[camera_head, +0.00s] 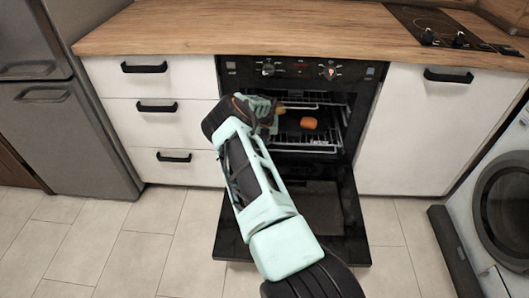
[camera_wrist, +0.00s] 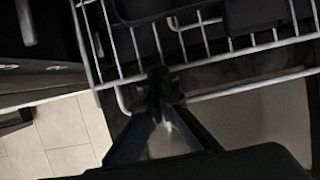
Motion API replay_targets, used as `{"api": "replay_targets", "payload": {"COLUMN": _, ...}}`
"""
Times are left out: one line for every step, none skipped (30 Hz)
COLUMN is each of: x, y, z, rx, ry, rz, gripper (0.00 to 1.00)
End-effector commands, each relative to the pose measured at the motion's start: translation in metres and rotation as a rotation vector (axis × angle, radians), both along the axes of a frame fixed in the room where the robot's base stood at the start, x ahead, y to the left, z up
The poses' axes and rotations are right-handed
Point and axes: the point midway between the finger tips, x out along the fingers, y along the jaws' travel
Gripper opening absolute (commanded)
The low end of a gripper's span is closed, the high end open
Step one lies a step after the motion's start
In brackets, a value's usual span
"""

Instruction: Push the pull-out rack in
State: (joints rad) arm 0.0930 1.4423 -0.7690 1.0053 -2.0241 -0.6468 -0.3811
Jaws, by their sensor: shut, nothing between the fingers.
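The pull-out rack (camera_head: 318,143) is a wire shelf inside the open oven (camera_head: 258,72). Its front wires show near the oven mouth, and its left part is hidden behind my arm. In the wrist view the rack's wires (camera_wrist: 229,44) cross the upper part of the picture. My gripper (camera_wrist: 160,85) is shut and empty, with its fingertips at the rack's front edge; whether they touch the wire I cannot tell. In the head view my gripper (camera_head: 270,118) is at the oven mouth, its fingertips mostly hidden.
An orange-brown item (camera_head: 308,123) sits inside the oven above the rack's front wires. The dark oven door (camera_head: 335,248) is folded down under my arm. White drawers (camera_head: 115,78) stand to the left and a white cabinet (camera_head: 425,130) to the right. The worktop lies above.

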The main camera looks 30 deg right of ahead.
Motion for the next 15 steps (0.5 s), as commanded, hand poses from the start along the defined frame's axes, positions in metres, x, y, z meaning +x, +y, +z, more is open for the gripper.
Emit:
{"api": "replay_targets", "payload": {"x": 0.004, "y": -0.005, "z": -0.008, "rx": -0.003, "ry": 0.002, "rz": 0.000, "gripper": 0.00}}
{"api": "replay_targets", "payload": {"x": 0.007, "y": -0.007, "z": -0.008, "rx": -0.003, "ry": 0.001, "rz": 0.000, "gripper": 0.00}}
{"api": "replay_targets", "payload": {"x": 0.011, "y": -0.010, "z": -0.008, "rx": -0.003, "ry": 0.001, "rz": 0.000, "gripper": 0.00}}
{"api": "replay_targets", "payload": {"x": 0.014, "y": -0.011, "z": -0.008, "rx": -0.003, "ry": 0.001, "rz": 0.001, "gripper": 0.00}}
{"api": "replay_targets", "payload": {"x": 0.016, "y": -0.013, "z": -0.008, "rx": -0.003, "ry": 0.002, "rz": 0.000, "gripper": 0.00}}
{"api": "replay_targets", "payload": {"x": 0.019, "y": -0.016, "z": -0.007, "rx": -0.004, "ry": 0.002, "rz": 0.000, "gripper": 0.00}}
{"api": "replay_targets", "payload": {"x": 0.021, "y": -0.017, "z": -0.007, "rx": -0.003, "ry": 0.002, "rz": 0.000, "gripper": 0.00}}
{"api": "replay_targets", "payload": {"x": 0.023, "y": -0.018, "z": -0.007, "rx": -0.002, "ry": 0.002, "rz": -0.001, "gripper": 0.00}}
{"api": "replay_targets", "payload": {"x": 0.025, "y": -0.020, "z": -0.006, "rx": -0.003, "ry": 0.002, "rz": 0.000, "gripper": 0.00}}
{"api": "replay_targets", "payload": {"x": 0.027, "y": -0.021, "z": -0.006, "rx": -0.002, "ry": 0.002, "rz": -0.001, "gripper": 0.00}}
{"api": "replay_targets", "payload": {"x": 0.029, "y": -0.022, "z": -0.006, "rx": -0.001, "ry": 0.002, "rz": -0.001, "gripper": 0.00}}
{"api": "replay_targets", "payload": {"x": 0.030, "y": -0.023, "z": -0.005, "rx": -0.002, "ry": 0.001, "rz": -0.002, "gripper": 0.00}}
{"api": "replay_targets", "payload": {"x": 0.032, "y": -0.024, "z": -0.005, "rx": -0.001, "ry": 0.002, "rz": -0.001, "gripper": 0.00}}
{"api": "replay_targets", "payload": {"x": 0.032, "y": -0.025, "z": -0.004, "rx": -0.001, "ry": 0.002, "rz": -0.002, "gripper": 0.00}}
{"api": "replay_targets", "payload": {"x": 0.034, "y": -0.026, "z": -0.004, "rx": -0.001, "ry": 0.002, "rz": -0.003, "gripper": 0.00}}
